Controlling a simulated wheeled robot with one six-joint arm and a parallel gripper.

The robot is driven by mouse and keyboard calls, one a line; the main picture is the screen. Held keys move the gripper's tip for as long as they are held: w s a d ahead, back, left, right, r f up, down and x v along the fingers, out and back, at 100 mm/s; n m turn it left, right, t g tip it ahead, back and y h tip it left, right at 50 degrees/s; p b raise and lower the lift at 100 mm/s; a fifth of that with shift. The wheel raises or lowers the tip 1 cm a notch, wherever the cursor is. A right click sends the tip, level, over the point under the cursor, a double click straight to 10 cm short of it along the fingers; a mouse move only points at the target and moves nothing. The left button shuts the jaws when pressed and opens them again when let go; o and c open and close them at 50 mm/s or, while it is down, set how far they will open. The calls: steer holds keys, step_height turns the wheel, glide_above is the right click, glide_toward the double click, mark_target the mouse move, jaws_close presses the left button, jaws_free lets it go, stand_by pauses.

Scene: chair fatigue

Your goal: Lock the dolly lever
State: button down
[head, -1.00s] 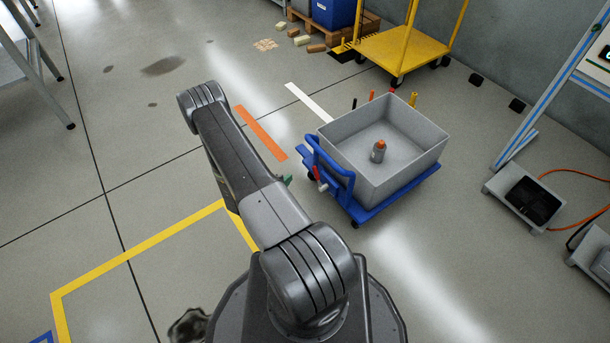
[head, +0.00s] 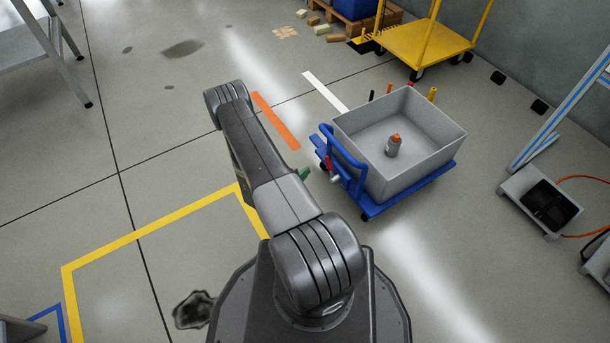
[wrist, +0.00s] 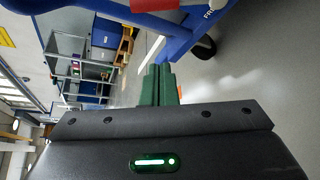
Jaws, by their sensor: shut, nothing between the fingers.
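The blue dolly (head: 412,191) stands on the floor right of my arm in the head view and carries a grey bin. On its near left end, beside the blue push handle (head: 345,157), is a small red lever (head: 328,163) with a pale tip. My gripper (head: 304,173) shows as green fingertips just left of the lever, apart from it. In the wrist view the green fingers (wrist: 159,78) are together and empty, below the blue dolly frame (wrist: 181,38). A red piece (wrist: 153,4) is at that view's top edge; whether it is the lever is unclear.
An orange-topped bottle (head: 394,146) stands in the grey bin (head: 435,160). A yellow cart (head: 425,45) is behind, and a stand with a dark-topped base (head: 545,205) is at right. Floor left of the dolly is open, with yellow tape (head: 150,228).

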mark_target(329, 168)
steer(key=w+d+b, duration=0.2)
steer(key=w+d, duration=0.1)
steer(key=d, duration=0.2)
steer(key=shift+w+d, duration=0.3)
steer(key=shift+d, duration=0.05)
